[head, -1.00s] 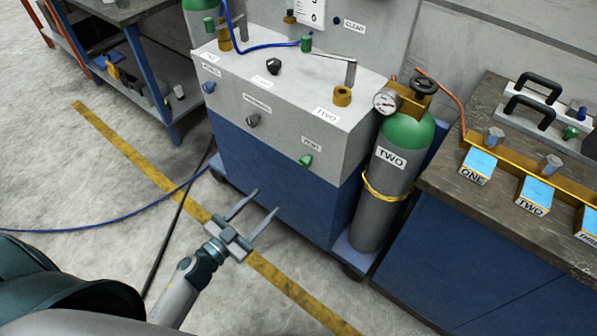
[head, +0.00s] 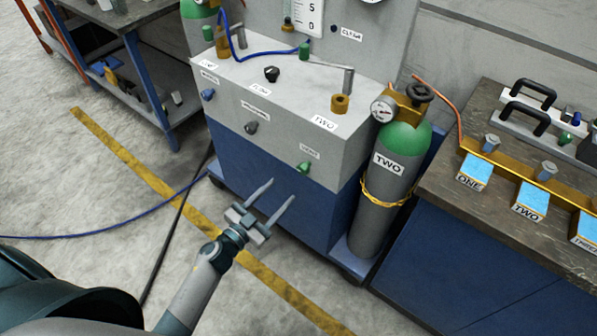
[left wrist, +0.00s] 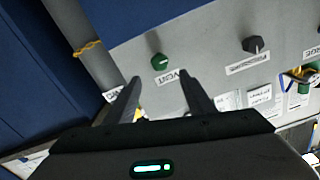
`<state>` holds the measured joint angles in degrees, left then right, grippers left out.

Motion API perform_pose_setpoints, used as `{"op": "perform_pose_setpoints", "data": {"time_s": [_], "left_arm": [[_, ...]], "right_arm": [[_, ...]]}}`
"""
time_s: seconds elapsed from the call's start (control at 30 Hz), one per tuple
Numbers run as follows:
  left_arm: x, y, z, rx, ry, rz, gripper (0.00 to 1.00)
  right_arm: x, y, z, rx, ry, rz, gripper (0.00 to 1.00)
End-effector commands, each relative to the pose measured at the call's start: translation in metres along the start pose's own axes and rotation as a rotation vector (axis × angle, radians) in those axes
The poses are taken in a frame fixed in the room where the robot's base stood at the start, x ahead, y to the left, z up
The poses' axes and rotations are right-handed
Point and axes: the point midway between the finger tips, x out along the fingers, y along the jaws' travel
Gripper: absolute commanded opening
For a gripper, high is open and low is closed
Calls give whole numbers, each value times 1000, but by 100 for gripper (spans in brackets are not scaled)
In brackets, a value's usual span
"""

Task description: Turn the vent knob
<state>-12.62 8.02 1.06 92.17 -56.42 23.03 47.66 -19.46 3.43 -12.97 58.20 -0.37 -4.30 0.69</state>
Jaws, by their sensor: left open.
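The vent knob (head: 304,167) is a small green knob on the front grey panel of the blue-and-grey cabinet, at its lower right, with a label just above it. In the left wrist view the green vent knob (left wrist: 159,61) sits beyond the fingertips, over a label reading VENT. My left gripper (head: 281,190) is open and empty, in front of the cabinet, lower and left of the vent knob and apart from it. In the left wrist view its two fingers (left wrist: 161,80) point toward the knob. My right gripper is not in view.
A dark pressure knob (head: 251,127) and a blue knob (head: 207,94) are on the same panel. A grey-green gas cylinder (head: 378,205) stands right of the cabinet. A workbench (head: 445,175) is farther right. Open floor lies left, with a blue hose across it.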

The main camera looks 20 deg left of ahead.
Motion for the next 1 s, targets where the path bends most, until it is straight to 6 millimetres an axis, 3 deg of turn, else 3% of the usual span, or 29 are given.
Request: {"op": "perform_pose_setpoints", "data": {"time_s": [0.3, 0.5, 0.7, 1.0], "left_arm": [[59, 0, -1, 0, 1, -1, 49], [86, 0, 0, 0, 0, -1, 49], [99, 0, 0, 0, -1, 0, 49], [101, 0, 0, 1, -1, 0, 49]], "right_arm": [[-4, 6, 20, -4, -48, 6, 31], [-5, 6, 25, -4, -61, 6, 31], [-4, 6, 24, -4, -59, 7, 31], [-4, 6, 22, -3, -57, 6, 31]]}}
